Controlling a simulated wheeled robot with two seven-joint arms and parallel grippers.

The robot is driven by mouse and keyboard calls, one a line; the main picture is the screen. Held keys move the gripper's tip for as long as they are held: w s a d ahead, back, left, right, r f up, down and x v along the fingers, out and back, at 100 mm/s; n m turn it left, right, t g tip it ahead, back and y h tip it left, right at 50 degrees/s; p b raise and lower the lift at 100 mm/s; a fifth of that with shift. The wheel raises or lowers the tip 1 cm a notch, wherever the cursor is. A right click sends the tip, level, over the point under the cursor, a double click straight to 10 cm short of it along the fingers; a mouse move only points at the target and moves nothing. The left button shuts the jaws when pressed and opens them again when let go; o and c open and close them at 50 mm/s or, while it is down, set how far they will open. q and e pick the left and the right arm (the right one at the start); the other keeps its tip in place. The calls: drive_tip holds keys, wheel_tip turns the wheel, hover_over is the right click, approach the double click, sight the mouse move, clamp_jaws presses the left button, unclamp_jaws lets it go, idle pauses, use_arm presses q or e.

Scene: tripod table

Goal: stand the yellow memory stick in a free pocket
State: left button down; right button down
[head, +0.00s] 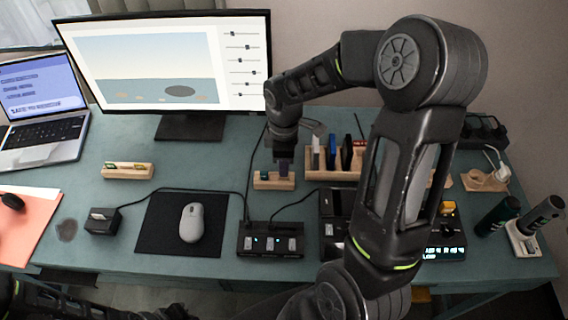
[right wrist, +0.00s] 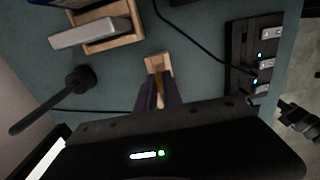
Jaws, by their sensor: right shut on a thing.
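My right gripper (head: 284,167) is at a small wooden pocket block (head: 274,183) in the middle of the table. In the right wrist view its two dark purple fingers (right wrist: 160,98) are shut on a narrow yellow-brown piece, which looks like the yellow memory stick (right wrist: 161,88). The stick is mostly hidden between the fingers. Its tip is at the wooden block (right wrist: 157,63); I cannot tell whether it is inside a pocket. In the head view the fingers hide it. My left gripper is out of view.
Another wooden block (head: 127,172) with small green and yellow pieces stands at left. A wooden rack (head: 320,176) with upright dark and white items is right of my gripper. A black hub (head: 270,240), mouse (head: 192,222) and cables lie in front. The monitor (head: 165,60) stands behind.

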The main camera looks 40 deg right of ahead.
drive_tip(key=shift+f+b, duration=1)
drive_tip(key=shift+f, duration=0.4)
drive_tip(key=c, duration=1.4)
unclamp_jaws()
drive_tip(key=shift+r, duration=0.1)
wheel_tip(320, 180, up, 8)
drive_tip(key=shift+f, duration=0.2)
